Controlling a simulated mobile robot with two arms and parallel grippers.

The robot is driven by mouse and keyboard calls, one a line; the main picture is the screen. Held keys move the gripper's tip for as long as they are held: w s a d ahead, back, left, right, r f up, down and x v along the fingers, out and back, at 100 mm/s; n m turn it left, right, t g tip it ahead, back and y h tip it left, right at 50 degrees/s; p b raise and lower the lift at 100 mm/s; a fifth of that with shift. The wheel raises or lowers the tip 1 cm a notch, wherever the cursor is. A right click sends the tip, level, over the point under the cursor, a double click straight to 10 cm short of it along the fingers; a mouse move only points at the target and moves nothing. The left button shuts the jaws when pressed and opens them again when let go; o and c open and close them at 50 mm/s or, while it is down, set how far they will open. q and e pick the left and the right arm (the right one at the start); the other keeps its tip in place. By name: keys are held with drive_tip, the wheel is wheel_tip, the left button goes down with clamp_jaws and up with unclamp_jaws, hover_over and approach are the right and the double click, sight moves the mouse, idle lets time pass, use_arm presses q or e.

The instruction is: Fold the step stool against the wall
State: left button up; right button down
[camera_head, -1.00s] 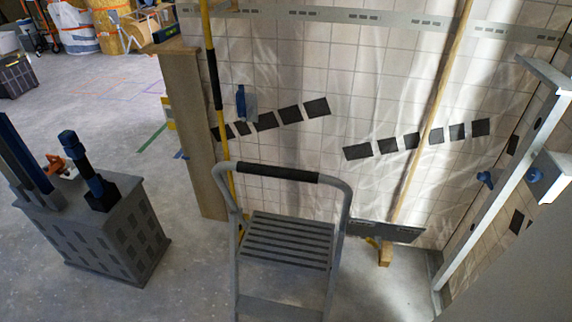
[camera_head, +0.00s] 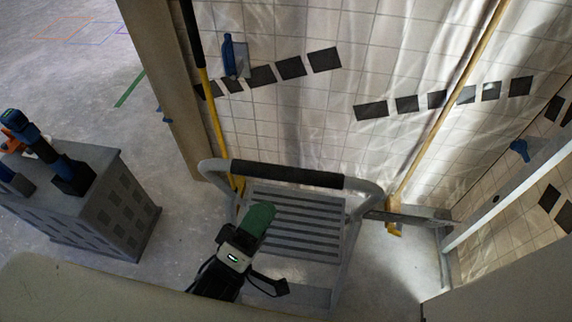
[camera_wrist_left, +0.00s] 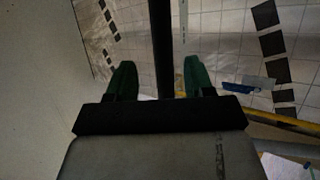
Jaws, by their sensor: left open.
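The step stool (camera_head: 290,222) stands unfolded on the floor in front of the tiled wall, with a ribbed grey step. Its top rail carries a black padded grip (camera_head: 287,175). My left gripper (camera_head: 258,216), with green fingers, is in front of the stool, just below the grip in the head view. In the left wrist view my left gripper (camera_wrist_left: 159,66) is open, and a black bar, apparently the grip (camera_wrist_left: 163,40), runs between its fingers. Whether they touch it is unclear. My right gripper is out of view.
The tiled wall (camera_head: 300,110) stands behind the stool. A yellow pole (camera_head: 213,120) and a wooden pole (camera_head: 450,95) lean there. A grey crate (camera_head: 125,215) with tools stands left. A pale rail (camera_head: 500,205) is at right. Bare floor (camera_head: 190,225) lies between crate and stool.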

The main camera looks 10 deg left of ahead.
sight(285, 175)
use_arm(q)
drive_tip(key=p+x, duration=0.1)
drive_tip(key=x, duration=0.7)
drive_tip(key=shift+w+p, duration=0.2)
drive_tip(key=shift+p, duration=0.1)
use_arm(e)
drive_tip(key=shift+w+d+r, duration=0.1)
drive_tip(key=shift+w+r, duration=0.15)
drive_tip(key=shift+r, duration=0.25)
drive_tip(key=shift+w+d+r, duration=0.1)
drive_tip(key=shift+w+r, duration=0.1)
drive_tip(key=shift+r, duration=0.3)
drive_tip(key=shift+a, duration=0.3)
use_arm(q)
drive_tip(key=shift+c, duration=1.2)
clamp_jaws()
